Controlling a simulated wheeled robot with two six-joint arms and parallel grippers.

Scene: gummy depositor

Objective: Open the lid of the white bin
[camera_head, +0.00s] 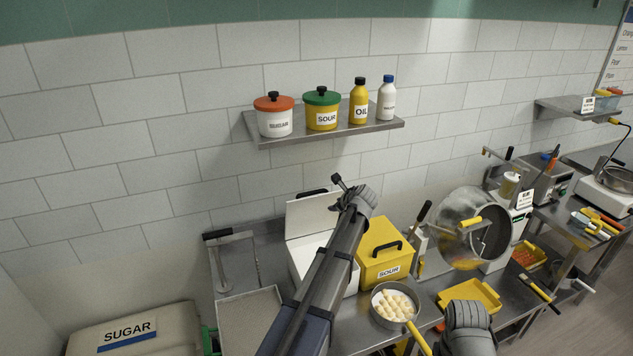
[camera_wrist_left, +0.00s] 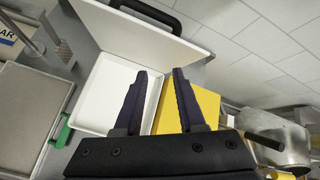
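The white bin (camera_head: 305,262) stands on the steel counter. Its lid (camera_head: 307,215) is raised and leans back near the wall, with a black handle (camera_head: 312,193) at its top edge. In the left wrist view the bin's bare white inside (camera_wrist_left: 103,92) shows below the tilted lid (camera_wrist_left: 135,38). My left gripper (camera_head: 343,184) is by the lid's right side, above the bin. Its two dark fingers (camera_wrist_left: 161,75) are apart with nothing between them. My left arm covers part of the bin. A grey part of my right arm shows at the lower right; its fingers are not visible.
A closed yellow SOUR bin (camera_head: 378,262) stands close to the right of the white bin. A pan (camera_head: 392,304) with pale pieces sits in front of it. A metal tray (camera_head: 250,315) lies to the left. A wall shelf (camera_head: 325,131) with pots and bottles is above.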

